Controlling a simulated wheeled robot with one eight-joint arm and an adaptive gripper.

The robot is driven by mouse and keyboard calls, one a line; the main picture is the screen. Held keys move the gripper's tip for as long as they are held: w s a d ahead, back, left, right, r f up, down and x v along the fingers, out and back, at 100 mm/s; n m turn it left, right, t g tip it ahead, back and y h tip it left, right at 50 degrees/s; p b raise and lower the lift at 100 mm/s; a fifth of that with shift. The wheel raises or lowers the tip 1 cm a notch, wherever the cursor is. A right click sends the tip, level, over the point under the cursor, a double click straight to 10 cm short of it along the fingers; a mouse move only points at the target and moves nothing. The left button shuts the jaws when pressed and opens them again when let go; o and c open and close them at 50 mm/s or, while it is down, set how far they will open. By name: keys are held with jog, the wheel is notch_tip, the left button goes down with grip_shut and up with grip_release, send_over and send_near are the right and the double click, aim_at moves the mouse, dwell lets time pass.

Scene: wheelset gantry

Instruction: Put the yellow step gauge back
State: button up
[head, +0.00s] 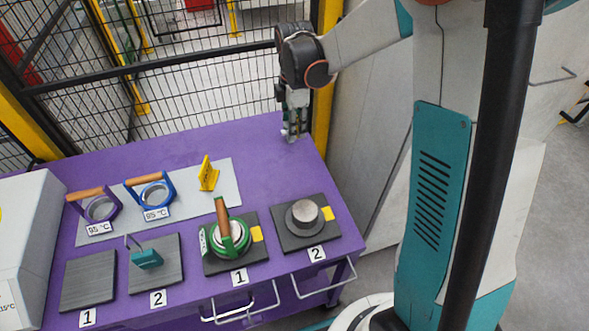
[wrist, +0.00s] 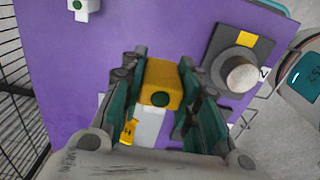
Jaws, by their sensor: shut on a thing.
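My gripper (head: 292,118) hangs over the back right corner of the purple table. In the wrist view its jaws (wrist: 160,95) are shut on a yellow block with a dark green round spot, which I take as the yellow step gauge (wrist: 163,76). The head view does not show the gauge; the gripper seems to hide it. A white piece (wrist: 84,8) with a similar green spot stands on the table at the top left of the wrist view. I cannot tell the height of the gauge above the table.
A small yellow sign (head: 208,175) and two handled rings, purple (head: 108,206) and blue (head: 170,193), stand on a grey mat (head: 228,192). In front are dark pads, a teal tool (head: 147,259), a green handled ring (head: 231,240) and a metal cylinder (head: 304,217). Wire fencing (head: 200,85) stands behind.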

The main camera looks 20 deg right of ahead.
aim_at(294, 173)
notch_tip(294, 173, down, 17)
jog(key=b, duration=0.5)
jog(key=shift+f, duration=0.1)
jog(key=shift+f, duration=0.15)
jog(key=o, duration=1.1)
